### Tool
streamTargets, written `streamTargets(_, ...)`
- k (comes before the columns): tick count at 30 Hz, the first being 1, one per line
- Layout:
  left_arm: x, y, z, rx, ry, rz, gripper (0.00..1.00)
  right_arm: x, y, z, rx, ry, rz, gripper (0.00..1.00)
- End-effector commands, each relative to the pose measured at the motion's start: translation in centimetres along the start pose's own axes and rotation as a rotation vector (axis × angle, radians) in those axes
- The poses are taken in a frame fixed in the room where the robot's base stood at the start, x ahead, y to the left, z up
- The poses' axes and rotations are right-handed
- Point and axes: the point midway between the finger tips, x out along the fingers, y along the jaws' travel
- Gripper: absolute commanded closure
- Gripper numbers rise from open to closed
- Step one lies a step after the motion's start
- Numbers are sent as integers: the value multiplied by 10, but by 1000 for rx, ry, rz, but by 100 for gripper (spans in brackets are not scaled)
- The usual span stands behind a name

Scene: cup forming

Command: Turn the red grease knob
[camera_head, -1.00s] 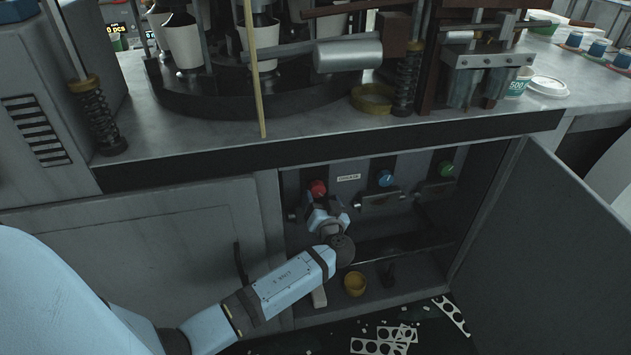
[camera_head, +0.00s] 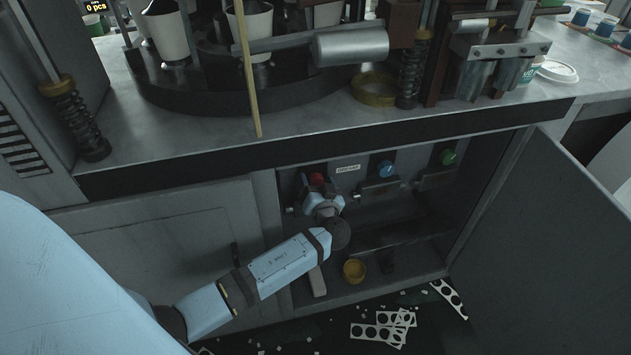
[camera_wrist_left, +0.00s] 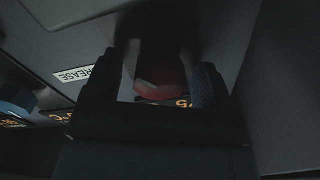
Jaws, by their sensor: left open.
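The red grease knob (camera_head: 317,179) sits on the back panel inside the open cabinet, left of a small white label (camera_head: 348,169). In the left wrist view the red knob (camera_wrist_left: 161,80) lies between the two fingers, and the label (camera_wrist_left: 73,75) reads "GREASE". My left gripper (camera_head: 319,194) is at the knob from below and in front, with its fingers open on either side of it. I cannot tell whether the fingers touch the knob. Part of the knob is hidden by the gripper. My right gripper is not in view.
A blue knob (camera_head: 387,169) and a green knob (camera_head: 448,157) sit to the right on the same panel. The open cabinet door (camera_head: 560,240) stands at the right. A yellow cup (camera_head: 354,271) is on the cabinet floor. The machine's counter edge (camera_head: 330,150) overhangs above.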

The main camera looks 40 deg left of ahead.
Motion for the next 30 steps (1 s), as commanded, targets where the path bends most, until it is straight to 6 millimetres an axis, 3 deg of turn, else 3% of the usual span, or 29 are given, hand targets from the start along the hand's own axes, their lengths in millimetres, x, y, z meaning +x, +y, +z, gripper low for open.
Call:
streamTargets(2,0,0,0,0,0,0,24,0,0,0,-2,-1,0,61)
streamTargets(6,0,0,0,0,0,0,56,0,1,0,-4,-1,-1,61)
streamTargets(9,0,0,0,0,0,0,73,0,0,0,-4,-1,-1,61)
streamTargets(20,0,0,0,55,-1,-1,73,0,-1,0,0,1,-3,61)
streamTargets(30,1,-1,-1,292,-2,-2,73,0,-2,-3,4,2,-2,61)
